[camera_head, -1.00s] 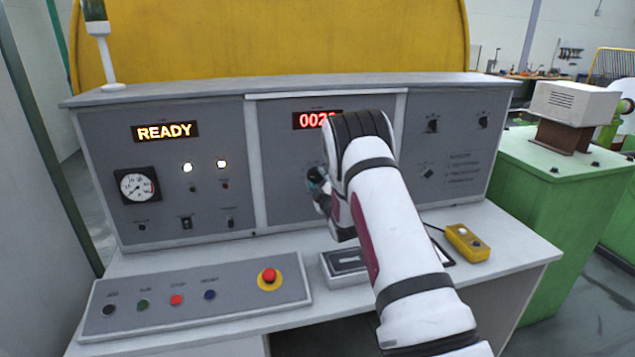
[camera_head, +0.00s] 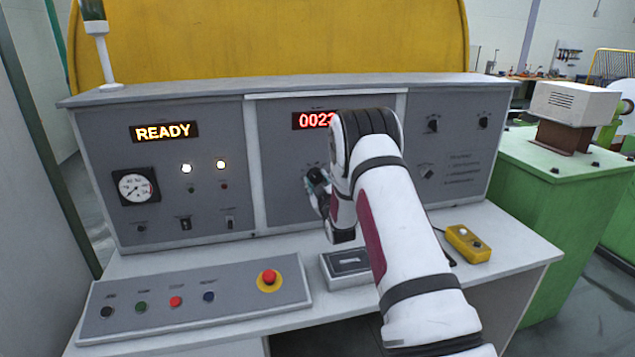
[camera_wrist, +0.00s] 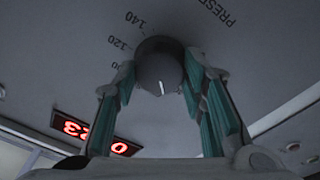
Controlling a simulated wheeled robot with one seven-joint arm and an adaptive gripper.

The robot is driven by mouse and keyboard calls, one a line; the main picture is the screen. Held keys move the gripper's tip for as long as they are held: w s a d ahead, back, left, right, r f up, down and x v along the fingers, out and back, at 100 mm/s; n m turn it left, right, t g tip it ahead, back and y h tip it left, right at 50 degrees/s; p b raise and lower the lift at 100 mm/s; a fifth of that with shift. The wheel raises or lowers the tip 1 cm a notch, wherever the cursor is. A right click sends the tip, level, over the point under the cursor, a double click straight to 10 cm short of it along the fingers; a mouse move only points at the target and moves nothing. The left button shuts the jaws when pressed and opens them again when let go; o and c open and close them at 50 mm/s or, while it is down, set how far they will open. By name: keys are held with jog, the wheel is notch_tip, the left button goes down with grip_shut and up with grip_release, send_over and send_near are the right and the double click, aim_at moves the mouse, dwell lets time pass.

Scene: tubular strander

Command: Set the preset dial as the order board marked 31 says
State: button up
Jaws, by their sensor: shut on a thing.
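The preset dial (camera_wrist: 160,62) is a dark round knob on the grey panel in the wrist view. It carries a short white pointer line, turned toward the bottom of that view. The printed numbers 120 and 140 and part of the word PRESET show around it. My gripper (camera_wrist: 161,76) is shut on the dial, with a green-padded finger on either side. In the head view my gripper (camera_head: 317,187) is at the middle panel, and my arm hides most of the dial. I cannot make out an order board marked 31.
A red display (camera_head: 316,120) on the middle panel reads 0023, partly against my arm. A READY display (camera_head: 164,132) is lit at left. A red emergency button (camera_head: 269,277) sits on the sloped button box. A yellow pendant (camera_head: 467,243) lies on the desk at right.

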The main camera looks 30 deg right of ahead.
jog(key=shift+f, duration=0.1)
jog(key=o, duration=1.2)
jog(key=shift+c, duration=0.2)
jog(key=v, duration=1.2)
